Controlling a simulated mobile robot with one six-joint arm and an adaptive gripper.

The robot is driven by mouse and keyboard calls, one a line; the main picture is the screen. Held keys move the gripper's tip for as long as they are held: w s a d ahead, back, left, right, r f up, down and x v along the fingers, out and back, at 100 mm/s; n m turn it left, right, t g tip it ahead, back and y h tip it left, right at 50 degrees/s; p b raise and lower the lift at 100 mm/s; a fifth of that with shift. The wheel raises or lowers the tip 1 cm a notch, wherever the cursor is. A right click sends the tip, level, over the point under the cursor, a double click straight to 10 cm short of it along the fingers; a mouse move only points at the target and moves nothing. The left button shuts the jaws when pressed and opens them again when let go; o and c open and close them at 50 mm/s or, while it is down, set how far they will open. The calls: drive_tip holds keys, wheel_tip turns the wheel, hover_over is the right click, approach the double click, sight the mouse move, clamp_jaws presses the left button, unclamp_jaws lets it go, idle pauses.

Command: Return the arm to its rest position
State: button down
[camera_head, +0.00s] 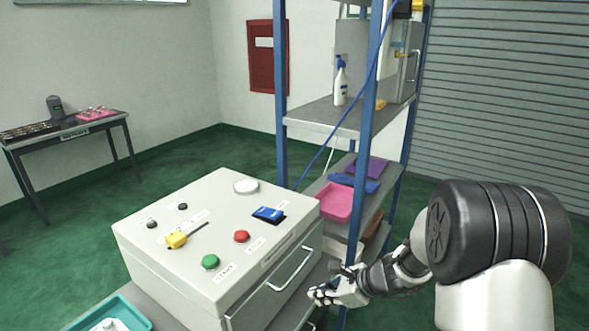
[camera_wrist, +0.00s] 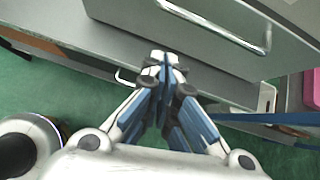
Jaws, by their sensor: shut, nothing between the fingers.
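My gripper (camera_head: 322,294) is at the lower middle of the head view, in front of the control cabinet's drawer side and apart from the buttons on top. In the wrist view the fingers of my gripper (camera_wrist: 165,62) meet at their tips, shut and empty. My black and white arm (camera_head: 500,232) reaches in from the right of the head view, its forearm held low. The grey cabinet (camera_head: 170,262) has a drawer with a metal handle (camera_head: 291,270); the handle also shows above the fingertips in the wrist view (camera_wrist: 215,25).
A blue-framed shelf (camera_head: 367,130) with a pink bin (camera_head: 335,201) stands behind my gripper. A teal tray (camera_head: 139,318) is at bottom left.

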drive_tip(key=s+a+r+n+g+h, duration=0.2)
drive_tip(key=s+r+n, duration=1)
drive_tip(key=s+r, duration=0.3)
drive_tip(key=s+d+r+n+t+h, duration=0.1)
drive_tip(key=s+d+n, duration=0.3)
drive_tip(key=s, duration=0.4)
drive_tip(key=s+d+r+n+t+h, duration=0.1)
drive_tip(key=s+d+r+n+h, duration=0.2)
drive_tip(key=s+n, duration=0.4)
drive_tip(key=shift+s+d+h, duration=0.55)
drive_tip(key=shift+d+h, duration=0.1)
drive_tip(key=shift+h, duration=0.05)
drive_tip(key=c, duration=2.3)
unclamp_jaws()
drive_tip(key=shift+r, duration=0.1)
